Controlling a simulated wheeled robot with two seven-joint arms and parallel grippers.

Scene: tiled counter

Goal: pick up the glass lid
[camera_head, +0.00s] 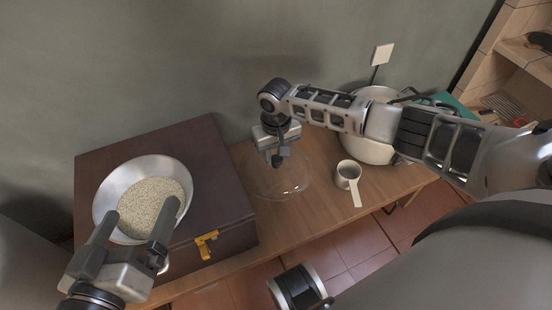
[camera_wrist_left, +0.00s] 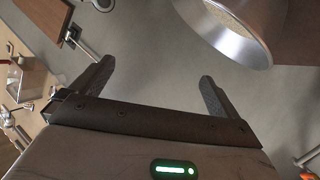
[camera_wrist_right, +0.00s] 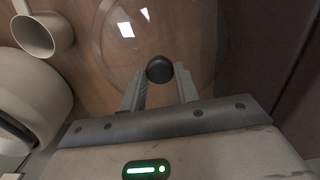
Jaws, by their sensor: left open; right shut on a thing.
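The clear glass lid (camera_head: 262,184) is at the middle of the wooden counter, just right of the dark box. Its round black knob (camera_wrist_right: 159,69) sits between my right fingertips in the right wrist view. My right gripper (camera_head: 279,160) points down and is shut on the knob. The glass disc (camera_wrist_right: 125,45) spreads out beyond the fingers; whether it touches the counter is hard to tell. My left gripper (camera_head: 132,238) is open and empty, with its fingers in front of the metal bowl at the left. It also shows open in the left wrist view (camera_wrist_left: 155,85).
The metal bowl (camera_head: 112,187) of grain (camera_head: 150,203) stands on the dark box (camera_head: 215,165) with a yellow latch (camera_head: 206,244). A cup with a flat handle (camera_head: 348,172) and a white pot (camera_head: 366,150) stand right of the lid. Bare counter (camera_head: 300,215) lies in front.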

